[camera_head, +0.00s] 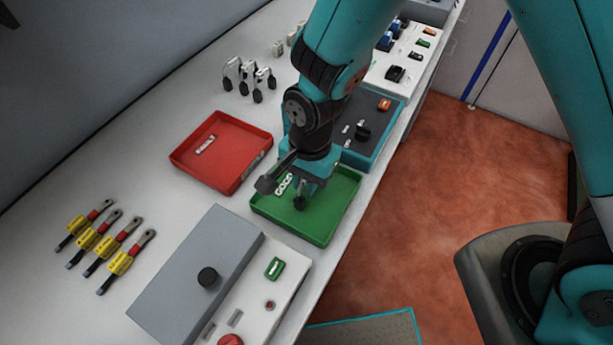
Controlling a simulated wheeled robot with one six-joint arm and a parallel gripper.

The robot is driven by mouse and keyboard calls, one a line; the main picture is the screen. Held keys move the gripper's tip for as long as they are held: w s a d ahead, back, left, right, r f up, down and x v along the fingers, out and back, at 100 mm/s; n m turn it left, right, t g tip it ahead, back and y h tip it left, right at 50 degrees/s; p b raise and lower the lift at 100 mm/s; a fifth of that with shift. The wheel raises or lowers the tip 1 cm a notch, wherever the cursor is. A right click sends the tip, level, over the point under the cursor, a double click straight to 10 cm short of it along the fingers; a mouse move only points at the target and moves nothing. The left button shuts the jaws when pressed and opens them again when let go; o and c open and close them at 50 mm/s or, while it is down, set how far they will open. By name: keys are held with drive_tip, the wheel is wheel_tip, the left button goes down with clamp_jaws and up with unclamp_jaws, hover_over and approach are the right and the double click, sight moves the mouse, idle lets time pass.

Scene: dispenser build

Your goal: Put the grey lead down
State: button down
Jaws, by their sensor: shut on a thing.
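My gripper (300,182) is above the green tray (324,235), pointing down, shut on the grey lead. Only a dark end of the lead (299,203) shows below the jaws. The rest is hidden by my gripper or too small to make out. I cannot tell whether the lead touches the tray floor. A pale strip with holes (282,186) lies in the green tray beside my gripper.
A red tray (232,183) holding a small pale strip stands to the left. Several looped leads with black ends (248,78) stand behind it. A grey box (190,280) and a white panel (285,290) are in front. Several yellow-red tools (104,245) lie left.

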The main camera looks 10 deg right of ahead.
drive_tip(key=shift+f, duration=0.1)
drive_tip(key=shift+f, duration=0.15)
drive_tip(key=c, duration=1.1)
unclamp_jaws()
wheel_tip(320, 180, up, 13)
drive_tip(key=w+d+b, duration=0.1)
drive_tip(key=b, duration=0.1)
drive_tip(key=s+d+r+n+t+y, duration=0.1)
drive_tip(key=s+d+r+n+y, duration=0.2)
drive_tip(key=s+d+r+n, duration=0.6)
wheel_tip(320, 180, up, 2)
drive_tip(key=s+n, duration=0.2)
drive_tip(key=n, duration=0.3)
drive_tip(key=shift+n, duration=0.4)
